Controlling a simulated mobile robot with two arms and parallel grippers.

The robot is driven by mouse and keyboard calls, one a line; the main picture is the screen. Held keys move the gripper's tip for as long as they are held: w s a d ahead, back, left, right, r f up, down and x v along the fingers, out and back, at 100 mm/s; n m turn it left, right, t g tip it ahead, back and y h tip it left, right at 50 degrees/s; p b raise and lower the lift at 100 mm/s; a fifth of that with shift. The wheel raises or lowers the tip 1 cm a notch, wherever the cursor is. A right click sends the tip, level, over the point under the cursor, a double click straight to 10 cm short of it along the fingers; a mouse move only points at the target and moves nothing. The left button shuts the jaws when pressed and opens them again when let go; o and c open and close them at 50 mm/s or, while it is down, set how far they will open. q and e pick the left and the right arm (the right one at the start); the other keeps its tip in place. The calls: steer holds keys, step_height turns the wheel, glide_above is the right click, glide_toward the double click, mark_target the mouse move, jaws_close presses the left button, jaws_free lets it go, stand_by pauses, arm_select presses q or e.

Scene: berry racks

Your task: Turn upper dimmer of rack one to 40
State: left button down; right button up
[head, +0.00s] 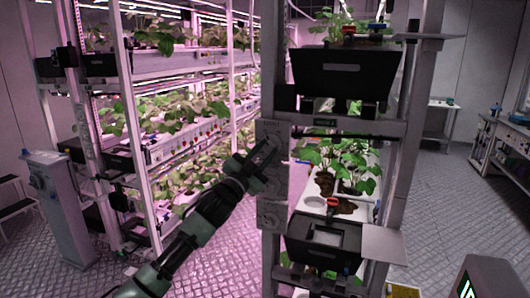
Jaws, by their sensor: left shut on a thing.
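The near rack's front post carries a narrow grey control panel (271,128). A lower round dial (270,214) shows on the panel below my gripper. My left gripper (266,153) reaches up from the lower left and lies against the upper part of the panel. It is shut on the upper dimmer, which its fingers mostly hide. The dimmer's scale and setting cannot be read. My right gripper is out of view.
The near rack holds black bins (347,74) and leafy plants (345,160), with a grey shelf plate (384,244) jutting right. A second plant rack (128,125) stands left beside a grey pedestal (58,210). The floor between is clear.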

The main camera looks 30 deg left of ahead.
arm_select(q)
steer(key=c, duration=1.1)
jaws_free()
steer(key=shift+s+f, duration=0.25)
steer(key=b+v, duration=0.3)
steer(key=v, duration=0.4)
steer(key=shift+s+b, duration=0.15)
steer(key=shift+b, duration=0.2)
